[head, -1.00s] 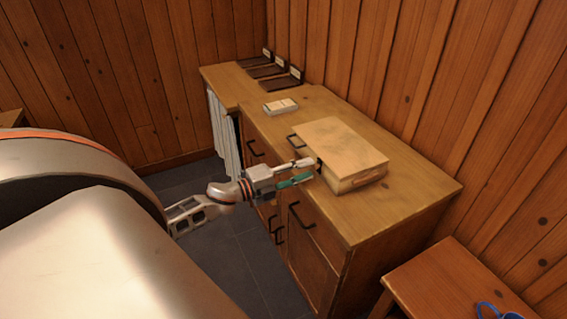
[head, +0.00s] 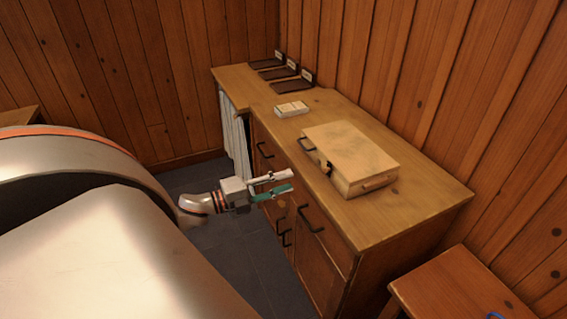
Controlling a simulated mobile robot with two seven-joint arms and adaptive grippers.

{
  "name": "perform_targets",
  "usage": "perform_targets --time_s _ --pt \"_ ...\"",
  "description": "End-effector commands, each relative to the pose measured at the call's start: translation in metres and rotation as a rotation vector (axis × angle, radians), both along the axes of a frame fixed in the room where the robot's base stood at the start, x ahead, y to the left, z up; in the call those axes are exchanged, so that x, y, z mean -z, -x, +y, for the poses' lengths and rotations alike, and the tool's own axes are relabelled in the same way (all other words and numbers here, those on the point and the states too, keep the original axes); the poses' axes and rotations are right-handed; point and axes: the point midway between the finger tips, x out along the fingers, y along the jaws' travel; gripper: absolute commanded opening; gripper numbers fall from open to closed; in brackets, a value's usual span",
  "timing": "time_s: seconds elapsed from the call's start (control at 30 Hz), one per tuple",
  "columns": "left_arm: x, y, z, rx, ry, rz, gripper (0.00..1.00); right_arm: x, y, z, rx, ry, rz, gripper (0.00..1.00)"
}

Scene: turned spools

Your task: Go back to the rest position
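My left gripper (head: 291,181) is in front of the wooden cabinet, left of the wooden box and apart from it. Its two fingers, one pale and one teal, stand apart with nothing visible between them, so it is open. The wooden box (head: 352,153) sits on the cabinet top with its lid down, a dark latch on its left side and a dark handle beside it. My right gripper is out of view.
The cabinet (head: 425,200) has dark drawer handles on its front. A small pale box (head: 291,109) and several dark labelled trays (head: 293,87) lie farther back on it. A wooden stool or table (head: 455,290) stands at lower right. Dark floor (head: 240,255) lies open below my gripper.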

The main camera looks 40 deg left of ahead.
Motion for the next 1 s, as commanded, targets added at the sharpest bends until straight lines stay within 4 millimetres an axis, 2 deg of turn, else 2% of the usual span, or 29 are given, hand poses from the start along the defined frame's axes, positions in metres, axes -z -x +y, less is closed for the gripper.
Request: perform_targets --time_s 0.33,0.47,0.57,0.6,0.73,0.83,0.9,1.0 --pt "0.004 0.001 -0.002 -0.009 0.017 0.011 0.29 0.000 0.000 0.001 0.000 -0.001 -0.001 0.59" --pt "0.036 0.012 -0.020 -0.079 0.166 0.096 0.29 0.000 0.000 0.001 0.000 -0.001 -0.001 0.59" --pt "0.081 0.030 -0.049 -0.186 0.383 0.234 0.29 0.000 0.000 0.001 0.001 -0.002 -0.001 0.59" --pt "0.101 0.040 -0.064 -0.233 0.479 0.301 0.29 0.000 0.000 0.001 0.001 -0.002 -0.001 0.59" --pt "0.158 0.076 -0.121 -0.367 0.765 0.520 0.29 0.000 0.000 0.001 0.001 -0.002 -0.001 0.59" --pt "0.188 0.103 -0.165 -0.445 0.933 0.669 0.29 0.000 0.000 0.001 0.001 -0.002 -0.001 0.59" --pt "0.201 0.118 -0.191 -0.484 1.019 0.754 0.29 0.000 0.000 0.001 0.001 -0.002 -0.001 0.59" --pt "0.213 0.135 -0.220 -0.524 1.105 0.842 0.29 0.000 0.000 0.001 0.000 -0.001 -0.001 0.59"
